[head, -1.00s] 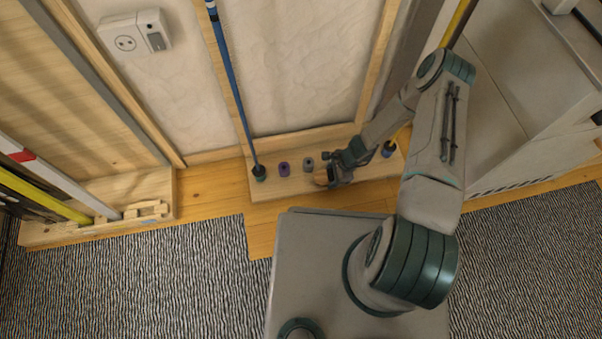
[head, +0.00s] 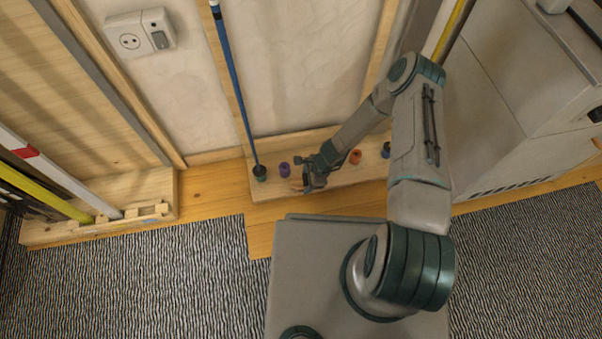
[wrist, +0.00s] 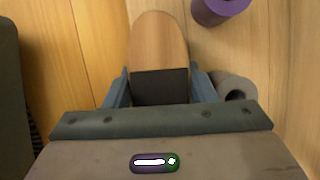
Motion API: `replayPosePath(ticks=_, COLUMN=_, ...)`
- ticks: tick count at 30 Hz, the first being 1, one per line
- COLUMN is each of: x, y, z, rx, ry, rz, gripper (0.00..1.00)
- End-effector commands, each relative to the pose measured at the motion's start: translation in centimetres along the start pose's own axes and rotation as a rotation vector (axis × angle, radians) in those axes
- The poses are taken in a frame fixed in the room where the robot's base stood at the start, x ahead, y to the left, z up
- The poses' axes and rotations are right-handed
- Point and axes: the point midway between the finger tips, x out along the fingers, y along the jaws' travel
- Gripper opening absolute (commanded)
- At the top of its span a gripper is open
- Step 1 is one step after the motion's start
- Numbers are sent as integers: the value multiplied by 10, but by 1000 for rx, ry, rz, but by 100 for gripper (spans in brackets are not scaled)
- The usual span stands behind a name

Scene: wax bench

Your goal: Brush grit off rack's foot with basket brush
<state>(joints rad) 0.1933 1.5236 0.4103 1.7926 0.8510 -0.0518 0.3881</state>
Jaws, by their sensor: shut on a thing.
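The rack's foot (head: 371,167) is a pale wooden board along the wall, with a row of small coloured cups on it. My gripper (head: 308,182) is low over the board's front part, between the purple cup and the orange cup. It is shut on the basket brush, whose rounded wooden end (wrist: 158,40) and dark band (wrist: 160,87) show between the fingers in the wrist view. Only a small bit of the brush shows in the head view (head: 294,184). I cannot make out bristles or grit, nor whether the brush touches the board.
A purple cup (head: 284,169) and a green cup (head: 260,173) bearing a blue pole (head: 236,88) stand left of my gripper. An orange cup (head: 355,156) and a blue cup (head: 386,150) stand right. A grey cup (wrist: 237,88) is close beside the gripper in the wrist view.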

Motion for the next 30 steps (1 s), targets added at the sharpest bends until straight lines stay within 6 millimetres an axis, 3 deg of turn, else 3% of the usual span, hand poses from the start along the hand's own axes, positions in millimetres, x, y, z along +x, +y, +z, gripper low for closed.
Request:
replayPosePath(ticks=5, x=6, y=-2, z=12, rx=4, ry=0, rz=-1, gripper=29)
replayPosePath(ticks=9, x=-17, y=-3, z=22, rx=6, ry=1, rz=-4, gripper=29)
replayPosePath(ticks=30, x=-69, y=-2, z=44, rx=4, ry=0, rz=-1, gripper=29)
